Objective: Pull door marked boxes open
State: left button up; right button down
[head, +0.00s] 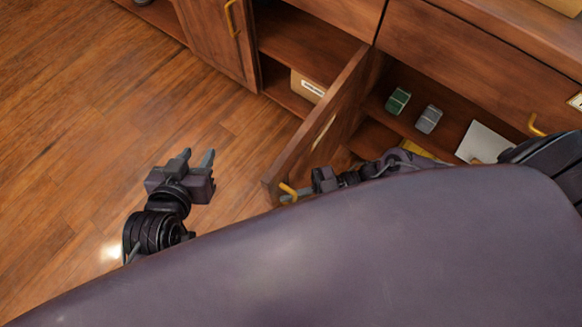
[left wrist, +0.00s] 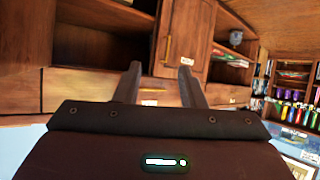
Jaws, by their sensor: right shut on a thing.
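A wooden cabinet door (head: 312,143) stands swung well out from the bookcase in the head view. A pale label shows on its face, too small to read. Its yellow handle (head: 288,190) is near the free edge. My right gripper (head: 303,190) is at that handle and shut on it; my own body hides part of the right arm. My left gripper (head: 197,158) is over the bare floor left of the door, with its fingers apart and nothing between them. The left wrist view also shows its parted fingers (left wrist: 159,88), pointing towards cabinet fronts.
Behind the door, the open compartment holds a green box (head: 398,100), a grey box (head: 428,119) and a white flat thing (head: 483,142). A cardboard box (head: 307,87) sits on a shelf further left. The wood floor (head: 90,130) at left is clear.

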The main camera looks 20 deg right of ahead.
pick_arm(q)
jog(key=shift+s+f, duration=0.1)
jog(key=shift+s, duration=0.05)
pick_arm(e)
jog(key=shift+s+d, duration=0.1)
jog(key=c, duration=1.9)
grip_release()
